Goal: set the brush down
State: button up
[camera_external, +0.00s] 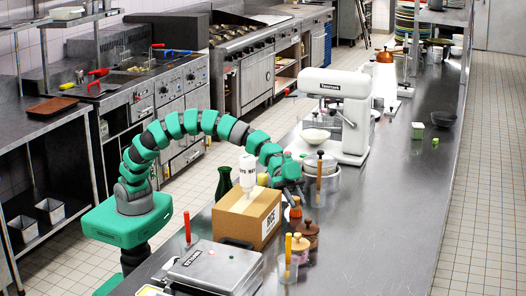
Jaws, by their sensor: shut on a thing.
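My gripper (294,188) is at the end of the green arm, above the steel counter, just right of the cardboard box. It is shut on the brush (296,201), which shows as a small orange and brown piece hanging below the jaws. The jaws hide part of the brush. The picture is too small to tell whether its lower end touches anything.
A cardboard box (246,216) with a white bottle (247,172) stands left of my gripper. Lidded jars (309,232) and a clear container (288,268) stand in front. A white mixer (342,112) stands behind. The counter (390,215) is clear to the right.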

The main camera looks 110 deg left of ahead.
jog(key=o, duration=1)
jog(key=shift+r, duration=0.1)
jog(key=shift+s+a+r, duration=0.1)
jog(key=shift+s+a, duration=0.05)
jog(key=shift+a, duration=0.05)
jog(key=p+v, duration=0.1)
jog(key=v, duration=1)
jog(key=shift+s+a, duration=0.15)
jog(key=shift+s, duration=0.1)
jog(key=s+r+n+t+y, duration=0.2)
jog(key=s+r, duration=0.5)
jog(key=r, duration=0.5)
jog(key=s+d+r+n+t+y, duration=0.1)
jog(key=s+r+n+y, duration=0.3)
jog(key=r, duration=0.9)
jog(key=s+d+r+n+t+y, duration=0.1)
jog(key=s+r+n+t+y, duration=0.2)
jog(key=s+r, duration=0.8)
jog(key=shift+s+d+r, duration=0.15)
jog(key=shift+r, duration=0.6)
